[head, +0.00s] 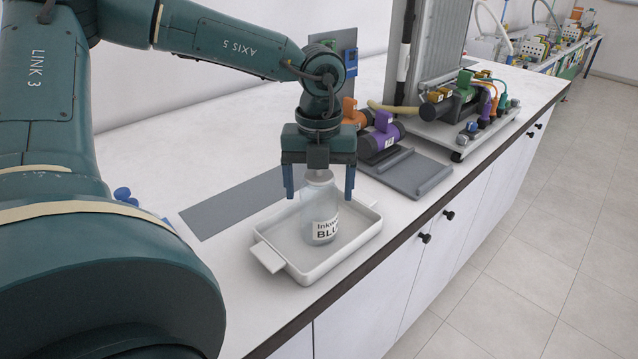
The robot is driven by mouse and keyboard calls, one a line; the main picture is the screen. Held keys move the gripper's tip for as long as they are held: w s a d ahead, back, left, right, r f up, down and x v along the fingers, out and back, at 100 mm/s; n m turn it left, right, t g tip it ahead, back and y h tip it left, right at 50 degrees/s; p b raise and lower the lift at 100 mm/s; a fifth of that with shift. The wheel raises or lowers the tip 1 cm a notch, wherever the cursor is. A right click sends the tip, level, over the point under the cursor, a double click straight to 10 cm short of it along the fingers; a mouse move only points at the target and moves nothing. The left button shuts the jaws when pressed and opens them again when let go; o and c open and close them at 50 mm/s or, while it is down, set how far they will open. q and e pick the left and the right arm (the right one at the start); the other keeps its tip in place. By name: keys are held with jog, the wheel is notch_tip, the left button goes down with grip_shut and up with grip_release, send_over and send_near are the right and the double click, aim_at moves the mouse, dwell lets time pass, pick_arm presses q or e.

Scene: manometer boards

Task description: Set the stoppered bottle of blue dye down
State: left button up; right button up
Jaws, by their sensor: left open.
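The stoppered bottle of blue dye (318,212) stands upright in a white tray (296,268) on the bench. It is a pale, translucent bottle with a white label reading "Inkw... BLU...". My left gripper (319,192) points straight down over the bottle. Its two blue fingers are spread, one on each side of the bottle's upper part, with gaps visible. The stopper and the top of the bottle are hidden behind the gripper. My right gripper is not in view.
A flat grey mat (232,204) lies left of the tray. A grey stand (412,175) with orange and purple valves is to the right behind it. A manometer board (437,50) stands farther back. The bench's dark front edge (375,248) runs close by the tray.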

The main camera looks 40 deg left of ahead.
pick_arm(q)
notch_tip(320, 180, up, 12)
jog(key=shift+r, duration=0.15)
dwell(0.4)
dwell(0.5)
